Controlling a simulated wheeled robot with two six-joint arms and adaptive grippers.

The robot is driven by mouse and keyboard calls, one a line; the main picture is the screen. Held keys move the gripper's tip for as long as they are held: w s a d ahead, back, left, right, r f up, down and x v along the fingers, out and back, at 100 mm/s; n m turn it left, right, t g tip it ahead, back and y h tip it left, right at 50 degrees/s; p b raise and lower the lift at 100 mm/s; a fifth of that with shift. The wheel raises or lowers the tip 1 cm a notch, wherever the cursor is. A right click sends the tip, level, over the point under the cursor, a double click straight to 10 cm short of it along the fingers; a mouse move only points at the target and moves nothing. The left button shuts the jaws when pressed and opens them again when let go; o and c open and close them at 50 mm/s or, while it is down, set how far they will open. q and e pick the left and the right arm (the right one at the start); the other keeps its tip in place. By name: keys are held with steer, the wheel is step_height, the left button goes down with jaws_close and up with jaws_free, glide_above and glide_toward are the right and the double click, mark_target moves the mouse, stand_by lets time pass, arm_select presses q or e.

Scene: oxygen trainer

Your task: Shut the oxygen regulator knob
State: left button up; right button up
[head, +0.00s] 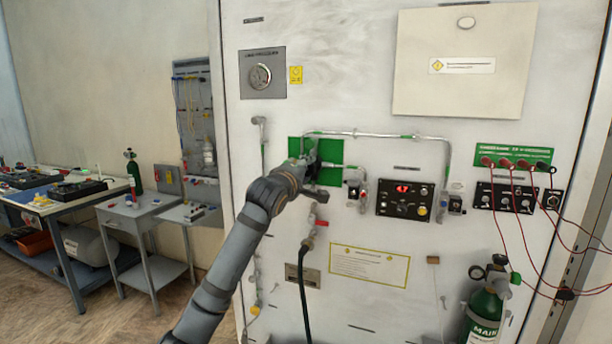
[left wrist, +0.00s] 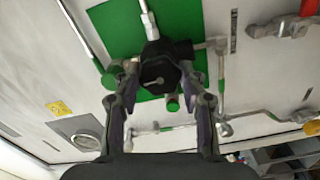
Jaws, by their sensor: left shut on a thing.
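The oxygen regulator knob (left wrist: 160,72) is a dark, faceted knob in front of a green plate (head: 330,148) on the white panel. In the left wrist view the green plate (left wrist: 122,28) shows behind it. My left gripper (left wrist: 160,84) is shut on the knob, one finger on each side. In the head view my left gripper (head: 310,168) is against the plate, and it and my arm hide most of the knob. The knob's turn position cannot be read. My right gripper is not in view.
Metal pipes (head: 380,137) run around the plate. A pressure gauge (head: 261,76) is at upper left. A control box (head: 404,200) and a red-handled valve (head: 321,223) are close by. A green cylinder (head: 486,309) stands at lower right, with red cables above.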

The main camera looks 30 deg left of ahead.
arm_select(q)
steer(key=shift+f, duration=0.15)
steer(key=o, duration=1.2)
steer(key=shift+c, duration=0.2)
steer(key=v, duration=0.7)
steer(key=shift+s, duration=0.2)
